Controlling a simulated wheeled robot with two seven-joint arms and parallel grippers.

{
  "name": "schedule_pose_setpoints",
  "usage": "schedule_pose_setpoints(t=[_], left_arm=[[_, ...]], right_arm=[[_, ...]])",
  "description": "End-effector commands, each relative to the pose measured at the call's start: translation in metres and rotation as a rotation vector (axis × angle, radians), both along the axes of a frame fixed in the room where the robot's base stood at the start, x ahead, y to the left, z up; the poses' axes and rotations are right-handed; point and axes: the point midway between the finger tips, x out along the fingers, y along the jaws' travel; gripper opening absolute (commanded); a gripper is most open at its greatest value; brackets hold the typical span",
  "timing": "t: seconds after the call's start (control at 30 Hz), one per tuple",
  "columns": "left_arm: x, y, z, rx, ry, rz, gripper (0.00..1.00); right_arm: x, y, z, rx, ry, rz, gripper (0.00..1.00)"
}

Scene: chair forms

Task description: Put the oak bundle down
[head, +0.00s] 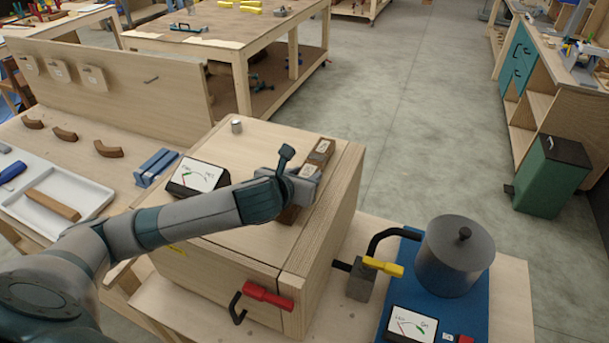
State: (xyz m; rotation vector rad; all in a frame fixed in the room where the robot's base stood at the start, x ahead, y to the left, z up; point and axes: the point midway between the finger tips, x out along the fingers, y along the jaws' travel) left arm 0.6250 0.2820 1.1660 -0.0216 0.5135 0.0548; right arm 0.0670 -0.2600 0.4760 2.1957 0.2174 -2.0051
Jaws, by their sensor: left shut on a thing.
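The oak bundle (321,151) is a brown wooden bundle with pale patches on its upper side. It is over the right part of the top of a large pale wooden box (262,143). My left gripper (300,187) reaches in from the left and is shut on the bundle's middle. The bundle's far end shows beyond the gripper, and a darker near part shows below it. The gripper hides the middle. I cannot tell whether the bundle touches the box top. My right gripper is not in view.
A gauge (198,175) and a small metal cylinder (236,126) are on the box. A red-handled lever (267,295) is on its front. A grey pot (454,256) stands on a blue base at right. Curved wood pieces (108,149) and a white tray (92,190) lie left.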

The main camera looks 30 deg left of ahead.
Motion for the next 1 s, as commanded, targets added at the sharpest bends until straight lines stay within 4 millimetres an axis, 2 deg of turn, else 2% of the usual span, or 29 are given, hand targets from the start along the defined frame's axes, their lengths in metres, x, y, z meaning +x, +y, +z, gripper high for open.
schedule_pose_setpoints(t=[0.33,0.37,0.4,0.43,1.0], left_arm=[[0.0003,0.0001,-0.0010,0.000,-0.002,0.000,0.05],[0.0001,0.0000,-0.0018,0.000,-0.001,0.000,0.41],[0.0001,0.0000,-0.0016,0.000,-0.001,0.000,0.50],[0.0001,0.0000,-0.0016,0.000,-0.001,0.000,0.55],[0.0023,0.0055,0.0057,0.002,-0.002,0.001,0.55]], right_arm=[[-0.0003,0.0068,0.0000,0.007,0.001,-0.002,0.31],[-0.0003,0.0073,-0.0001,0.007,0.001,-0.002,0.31],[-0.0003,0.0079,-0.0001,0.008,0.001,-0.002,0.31],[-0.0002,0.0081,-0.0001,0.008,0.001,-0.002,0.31],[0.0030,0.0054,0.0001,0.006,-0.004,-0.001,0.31]])
